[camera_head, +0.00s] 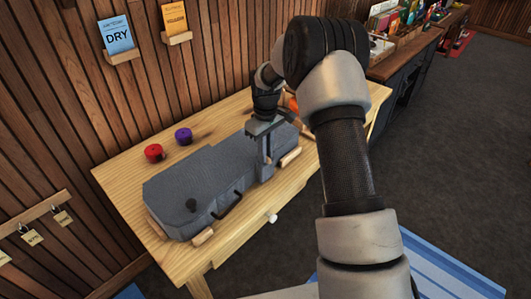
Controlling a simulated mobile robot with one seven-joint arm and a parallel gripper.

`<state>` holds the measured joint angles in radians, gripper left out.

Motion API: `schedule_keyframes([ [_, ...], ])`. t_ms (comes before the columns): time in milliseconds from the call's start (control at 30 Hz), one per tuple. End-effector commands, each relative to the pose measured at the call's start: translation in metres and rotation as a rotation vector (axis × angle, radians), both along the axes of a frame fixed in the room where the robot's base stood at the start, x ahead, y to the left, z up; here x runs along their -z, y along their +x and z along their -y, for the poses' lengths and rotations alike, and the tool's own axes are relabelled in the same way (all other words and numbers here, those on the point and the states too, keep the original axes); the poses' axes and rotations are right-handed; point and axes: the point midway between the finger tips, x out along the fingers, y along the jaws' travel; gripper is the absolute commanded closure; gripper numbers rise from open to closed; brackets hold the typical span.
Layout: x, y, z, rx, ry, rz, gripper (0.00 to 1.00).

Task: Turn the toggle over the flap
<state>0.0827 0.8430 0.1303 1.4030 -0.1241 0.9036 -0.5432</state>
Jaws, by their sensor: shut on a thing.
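A grey case (215,180) with slanted ends lies on the wooden workbench. My gripper (265,174) points down at the right part of the case, to the right of the handle. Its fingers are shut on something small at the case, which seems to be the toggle. The fingers hide most of it, and I cannot make out the flap or how the toggle is turned.
Light wooden blocks sit against the case at its left end, near left corner (203,237) and right (290,157). Red (154,152) and purple (183,135) rolls stand behind it. Orange things lie behind my arm. The bench's front left (252,228) is bare.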

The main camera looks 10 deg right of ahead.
Motion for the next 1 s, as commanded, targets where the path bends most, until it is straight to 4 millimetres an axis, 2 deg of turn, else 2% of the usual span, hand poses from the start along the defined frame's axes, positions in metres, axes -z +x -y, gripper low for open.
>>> schedule_keyframes([
  [467,-0.0009,0.0005,0.0004,-0.016,0.0,0.001,1.0],
  [500,-0.0009,0.0005,0.0004,-0.016,0.0,0.001,0.84],
  [600,-0.0008,0.0005,0.0003,-0.015,0.0,0.001,0.68],
  [867,-0.0004,0.0002,0.0002,-0.014,0.0,0.0,0.67],
  [1000,-0.0073,0.0007,0.0003,-0.014,0.0,0.002,0.67],
])
